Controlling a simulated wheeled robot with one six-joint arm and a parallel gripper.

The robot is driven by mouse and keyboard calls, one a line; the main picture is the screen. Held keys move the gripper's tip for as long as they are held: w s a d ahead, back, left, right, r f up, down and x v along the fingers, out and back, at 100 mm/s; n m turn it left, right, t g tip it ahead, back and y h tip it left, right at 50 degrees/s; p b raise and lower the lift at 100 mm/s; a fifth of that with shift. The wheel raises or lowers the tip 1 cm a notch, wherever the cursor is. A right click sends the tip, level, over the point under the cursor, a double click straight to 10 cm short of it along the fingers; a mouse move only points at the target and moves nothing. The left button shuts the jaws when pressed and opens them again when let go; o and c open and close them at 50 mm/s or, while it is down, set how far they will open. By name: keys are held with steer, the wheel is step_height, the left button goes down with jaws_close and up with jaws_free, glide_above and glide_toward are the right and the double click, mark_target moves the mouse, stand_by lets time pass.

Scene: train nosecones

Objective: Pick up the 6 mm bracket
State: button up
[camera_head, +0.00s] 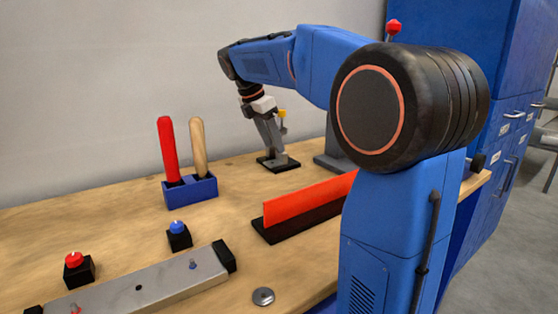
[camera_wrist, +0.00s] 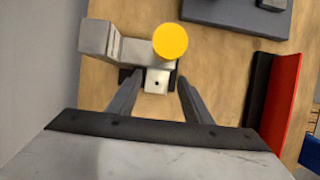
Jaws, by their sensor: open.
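A small light-grey metal plate with a dark hole (camera_wrist: 157,80), which looks like the bracket, sits on a black base (camera_head: 263,160) at the back of the bench. I cannot read its size. My gripper (camera_wrist: 158,88) is open, pointing down, with one finger on each side of the plate and none visibly closed on it. In the head view my gripper (camera_head: 274,149) is low over the black base and hides part of it. A yellow-topped post (camera_head: 282,114) stands close beside my fingers; its yellow top (camera_wrist: 170,42) partly covers the area just beyond the plate.
A grey stepped block (camera_wrist: 115,45) lies beside the yellow top. A red upright strip (camera_head: 308,198) on a black base stands nearer the front. A blue holder (camera_head: 190,191) with red and wooden handles is to the left. A grey bar (camera_head: 150,286) lies in front.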

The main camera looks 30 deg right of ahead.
mark_target(279, 156)
steer(key=shift+x, duration=2.6)
steer(key=shift+w+d+r, duration=0.1)
steer(key=shift+w+d, duration=0.05)
steer(key=c, duration=0.8)
